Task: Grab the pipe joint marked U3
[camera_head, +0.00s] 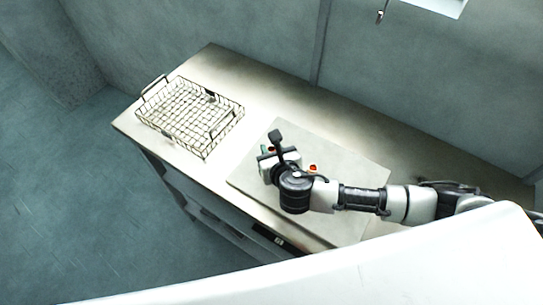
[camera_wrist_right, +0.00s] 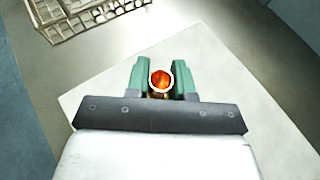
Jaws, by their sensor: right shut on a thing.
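My right gripper (camera_wrist_right: 160,78) is shut on an orange-red pipe joint (camera_wrist_right: 161,81) with a pale rim, held between its green fingers. In the head view the right gripper (camera_head: 265,153) is over the left part of a pale board, and a bit of red (camera_head: 272,149) shows beside it. Another small orange-red piece (camera_head: 313,168) lies on the board just right of the gripper. No U3 mark can be read on either piece. The wrist hides part of the board. My left gripper is not in view.
The pale board (camera_head: 355,165) lies on a long metal table (camera_head: 290,105). A wire mesh basket (camera_head: 207,151) with raised handles stands at the table's left end; part of it shows in the right wrist view (camera_wrist_right: 92,14). A wall runs along the back. The tabletop between basket and board is clear.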

